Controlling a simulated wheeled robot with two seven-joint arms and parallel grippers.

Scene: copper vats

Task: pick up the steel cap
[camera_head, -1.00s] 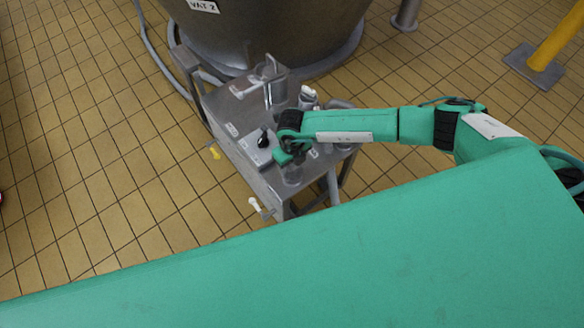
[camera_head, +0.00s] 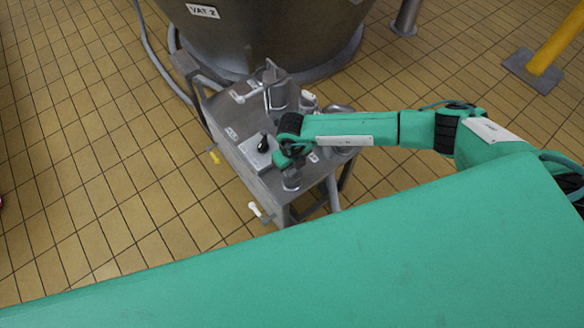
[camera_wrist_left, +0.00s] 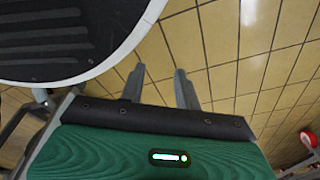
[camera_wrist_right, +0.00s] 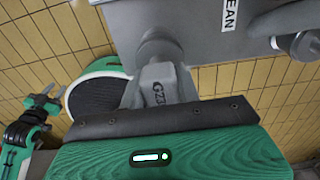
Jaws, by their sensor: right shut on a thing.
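My right gripper (camera_head: 287,165) reaches over the steel cart from the right. In the right wrist view, my right gripper (camera_wrist_right: 158,95) is shut on a grey metal piece with dark lettering, which I take to be the steel cap (camera_wrist_right: 158,78). A grey cylinder (camera_head: 291,181) shows just below the gripper in the head view. Whether the cap is clear of the cart top cannot be told. My left gripper (camera_wrist_left: 158,85) is open and empty above the tiled floor in the left wrist view.
The steel cart (camera_head: 237,142) carries a black-knobbed box (camera_head: 257,155) and several steel fittings. A vat (camera_head: 265,35) labelled VAT 2 stands behind it. A yellow post (camera_head: 553,48) stands far right. Floor at left is clear.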

